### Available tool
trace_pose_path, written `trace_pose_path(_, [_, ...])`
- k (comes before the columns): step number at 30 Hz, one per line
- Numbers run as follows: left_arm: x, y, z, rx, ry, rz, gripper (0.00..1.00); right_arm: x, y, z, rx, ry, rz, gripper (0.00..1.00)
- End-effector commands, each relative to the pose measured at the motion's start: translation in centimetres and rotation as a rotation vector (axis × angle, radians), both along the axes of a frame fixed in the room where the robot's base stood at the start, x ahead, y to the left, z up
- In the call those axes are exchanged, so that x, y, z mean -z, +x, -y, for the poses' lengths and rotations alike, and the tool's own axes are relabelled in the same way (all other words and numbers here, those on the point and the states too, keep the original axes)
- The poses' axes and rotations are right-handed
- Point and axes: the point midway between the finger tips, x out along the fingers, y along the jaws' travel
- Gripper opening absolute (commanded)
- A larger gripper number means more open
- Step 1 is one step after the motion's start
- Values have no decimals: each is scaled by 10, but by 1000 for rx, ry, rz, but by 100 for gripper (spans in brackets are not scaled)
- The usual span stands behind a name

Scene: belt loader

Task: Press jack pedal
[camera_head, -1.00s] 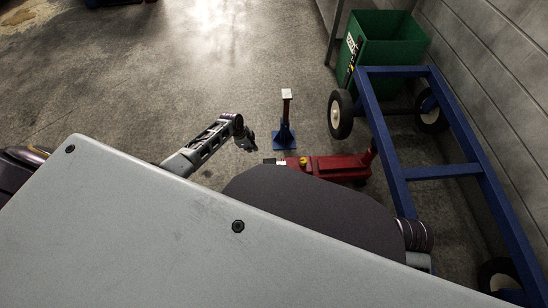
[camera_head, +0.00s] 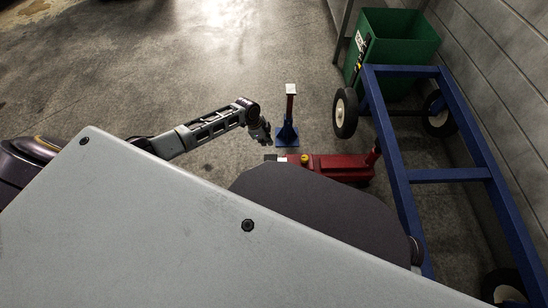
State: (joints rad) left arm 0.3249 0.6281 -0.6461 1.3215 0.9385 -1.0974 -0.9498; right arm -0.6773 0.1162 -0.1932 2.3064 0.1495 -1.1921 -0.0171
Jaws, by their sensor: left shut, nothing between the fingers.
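A red floor jack (camera_head: 338,167) sits on the concrete floor in the head view, right of centre. Its near side is partly hidden behind my own dark body part. A small grey-white pad (camera_head: 271,158), which may be the jack's pedal, shows at its left end, beside a yellow knob (camera_head: 304,160). My left gripper (camera_head: 266,138) is shut and empty. In the picture it is just above and left of the pad; I cannot tell whether it touches anything. My right gripper is not in view.
A blue jack stand (camera_head: 287,134) stands just right of my left gripper. A blue wheeled frame (camera_head: 392,150) fills the right side by the wall, with a green bin (camera_head: 400,45) behind it. Open floor lies to the left.

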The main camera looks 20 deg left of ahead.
Motion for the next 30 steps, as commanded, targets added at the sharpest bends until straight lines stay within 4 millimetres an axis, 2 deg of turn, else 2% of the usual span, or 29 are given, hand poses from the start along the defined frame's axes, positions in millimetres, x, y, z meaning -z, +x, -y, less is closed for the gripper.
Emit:
trace_pose_path(5, [0, -2, 1, -68, -15, -25, 0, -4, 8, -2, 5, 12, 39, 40])
trace_pose_path(20, [1, -1, 1, -92, -18, -31, 0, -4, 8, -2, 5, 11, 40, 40])
trace_pose_path(30, [15, 0, 5, -91, -18, -31, 0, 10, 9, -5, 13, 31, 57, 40])
